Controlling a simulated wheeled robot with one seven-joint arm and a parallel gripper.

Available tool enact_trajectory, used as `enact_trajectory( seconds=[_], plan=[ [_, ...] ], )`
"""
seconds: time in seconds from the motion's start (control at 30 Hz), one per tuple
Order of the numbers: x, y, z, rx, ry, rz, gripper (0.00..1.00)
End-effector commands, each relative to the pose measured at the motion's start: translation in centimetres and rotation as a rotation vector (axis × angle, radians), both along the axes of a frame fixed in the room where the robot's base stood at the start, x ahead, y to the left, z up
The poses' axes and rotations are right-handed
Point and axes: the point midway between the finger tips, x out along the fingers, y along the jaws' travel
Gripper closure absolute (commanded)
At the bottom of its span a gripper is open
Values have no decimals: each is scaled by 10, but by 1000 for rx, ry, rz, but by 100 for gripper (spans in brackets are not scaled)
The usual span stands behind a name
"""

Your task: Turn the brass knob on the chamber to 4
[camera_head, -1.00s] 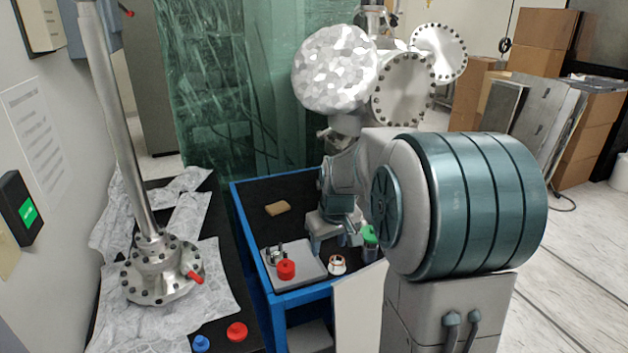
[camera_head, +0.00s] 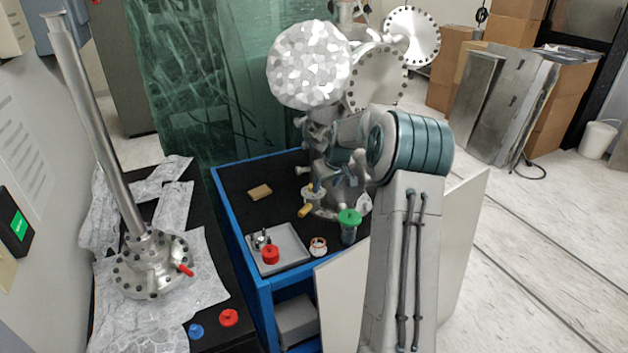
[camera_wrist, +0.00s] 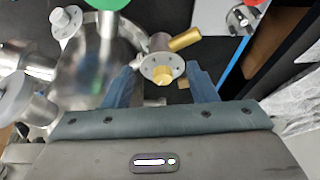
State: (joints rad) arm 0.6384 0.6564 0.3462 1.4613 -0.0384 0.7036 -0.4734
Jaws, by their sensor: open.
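The steel chamber (camera_head: 322,200) stands on the blue cart, and its body also shows in the wrist view (camera_wrist: 90,75). A brass knob (camera_wrist: 162,74) sits on a small bolted flange on its side. A brass cylinder (camera_wrist: 186,39) sticks out beside that flange. In the head view brass parts (camera_head: 305,210) show low on the chamber. My gripper (camera_wrist: 159,68) is open, with one blue finger on each side of the knob in the picture. I see no contact, and the depth between fingertips and knob is unclear. No number marks are readable.
Large steel flanges top the chamber. A tall steel column (camera_head: 105,130) stands at left.

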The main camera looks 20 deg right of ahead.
Motion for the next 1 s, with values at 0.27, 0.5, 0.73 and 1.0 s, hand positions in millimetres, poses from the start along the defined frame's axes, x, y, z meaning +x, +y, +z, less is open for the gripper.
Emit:
enact_trajectory(
  seconds=[0.27,0.5,0.73,1.0],
  plan=[
    [44,5,2,1,-1,0,48],
    [65,7,-22,2,4,0,48],
    [73,8,-42,1,1,-1,48],
    [75,8,-46,0,-1,0,48]
  ],
)
